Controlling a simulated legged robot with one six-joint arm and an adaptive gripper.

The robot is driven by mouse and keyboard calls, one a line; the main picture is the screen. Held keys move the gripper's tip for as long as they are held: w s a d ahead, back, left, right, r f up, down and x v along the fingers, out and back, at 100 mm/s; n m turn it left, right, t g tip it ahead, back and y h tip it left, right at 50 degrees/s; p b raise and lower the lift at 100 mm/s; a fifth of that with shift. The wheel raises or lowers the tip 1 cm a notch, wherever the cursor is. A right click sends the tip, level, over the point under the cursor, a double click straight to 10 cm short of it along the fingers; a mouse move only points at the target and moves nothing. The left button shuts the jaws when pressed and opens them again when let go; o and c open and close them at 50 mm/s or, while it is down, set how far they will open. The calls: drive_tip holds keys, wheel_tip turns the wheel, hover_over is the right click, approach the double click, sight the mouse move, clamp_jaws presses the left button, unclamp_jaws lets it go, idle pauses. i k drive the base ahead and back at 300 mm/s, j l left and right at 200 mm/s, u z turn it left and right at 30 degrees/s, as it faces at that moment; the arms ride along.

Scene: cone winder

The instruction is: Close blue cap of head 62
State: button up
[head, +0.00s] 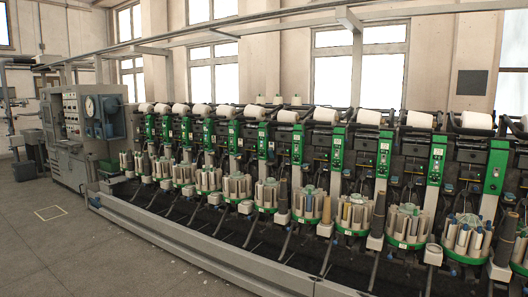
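A long row of winding heads runs across the head view, each with a green panel, such as one at the right (436,165). White yarn packages, such as one (419,120), sit along the top. Round magazines with a green base, such as one near the right (406,226), hold upright tubes. Small blue spots show in some magazines, but I cannot tell whether any is a cap. The head numbers are too small to read, so I cannot tell which is head 62. My gripper is not in view.
A grey control cabinet (83,130) stands at the left end of the row. A low metal rail (200,259) runs along the front of the machine. Bare grey floor (70,260) is clear at the lower left. A dark bin (24,171) stands at the far left.

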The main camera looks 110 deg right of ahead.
sight(271, 153)
drive_tip(key=k+z, duration=0.1)
drive_tip(key=z, duration=0.6)
drive_tip(key=k+l+z, duration=0.1)
drive_tip(key=z, duration=1.85)
drive_tip(key=i+l+z, duration=0.15)
drive_tip(key=z, duration=0.25)
drive_tip(key=i+l+z, duration=0.15)
drive_tip(key=z, duration=0.25)
drive_tip(key=i+l+z, duration=0.1)
drive_tip(key=z, duration=0.3)
drive_tip(key=i, duration=1.7)
drive_tip(key=i+j, duration=0.15)
drive_tip(key=i, duration=0.2)
drive_tip(key=i+j+z, duration=0.15)
drive_tip(key=i, duration=0.15)
drive_tip(key=i+j+z, duration=0.1)
drive_tip(key=i+j, duration=0.4)
drive_tip(key=j, duration=0.15)
drive_tip(key=i+j+z, duration=0.25)
drive_tip(key=i+j, duration=0.2)
drive_tip(key=j, duration=0.25)
drive_tip(key=i+j, duration=0.2)
drive_tip(key=j, duration=0.15)
drive_tip(key=i+j+z, duration=0.15)
drive_tip(key=j, duration=0.25)
drive_tip(key=i, duration=0.05)
